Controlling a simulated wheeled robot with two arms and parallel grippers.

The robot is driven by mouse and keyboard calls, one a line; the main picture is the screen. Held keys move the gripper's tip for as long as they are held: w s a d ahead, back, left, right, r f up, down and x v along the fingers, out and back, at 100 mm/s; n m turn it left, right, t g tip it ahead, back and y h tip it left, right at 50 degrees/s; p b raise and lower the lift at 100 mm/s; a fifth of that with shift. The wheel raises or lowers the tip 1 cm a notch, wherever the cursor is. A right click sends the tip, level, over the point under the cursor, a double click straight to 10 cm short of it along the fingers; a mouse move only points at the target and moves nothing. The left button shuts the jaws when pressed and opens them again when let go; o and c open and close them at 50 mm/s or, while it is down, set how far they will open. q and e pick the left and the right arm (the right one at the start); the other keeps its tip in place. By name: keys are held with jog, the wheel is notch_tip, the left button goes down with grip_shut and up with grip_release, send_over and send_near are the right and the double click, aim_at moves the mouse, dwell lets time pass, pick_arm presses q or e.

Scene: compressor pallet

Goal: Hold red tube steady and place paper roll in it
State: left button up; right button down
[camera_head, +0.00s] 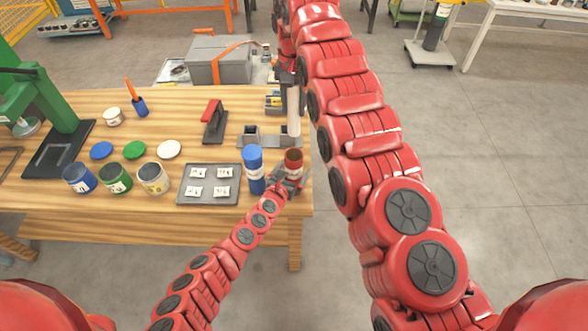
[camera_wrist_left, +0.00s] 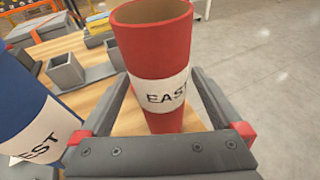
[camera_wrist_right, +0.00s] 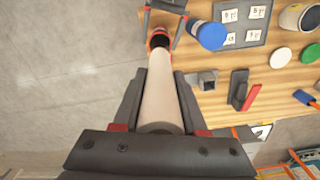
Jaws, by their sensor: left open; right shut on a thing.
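The red tube (camera_wrist_left: 155,55) stands upright on the wooden table with a white EAST label; its open top faces up. In the head view the red tube (camera_head: 293,160) is at the table's right edge. My left gripper (camera_head: 287,183) is around it, with open fingers on both sides in the left wrist view (camera_wrist_left: 150,105). My right gripper (camera_wrist_right: 155,95) is shut on the pale paper roll (camera_wrist_right: 160,85). In the head view the paper roll (camera_head: 294,108) hangs upright from my right gripper (camera_head: 290,80), behind the red tube. The roll's lower end appears clear of the tube.
A blue tube (camera_head: 253,170) stands just left of the red tube. A grey tray (camera_head: 209,199) with small labelled packets, open paint cans (camera_head: 116,178) and a grey two-socket holder (camera_head: 268,141) are on the table. A red-handled tool (camera_head: 214,121) stands behind the tray.

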dwell(0.3)
pick_arm(q)
jog(key=c, duration=1.4)
pick_arm(e)
notch_tip(320, 180, down, 13)
dwell(0.7)
jog(key=shift+c, duration=1.9)
grip_release()
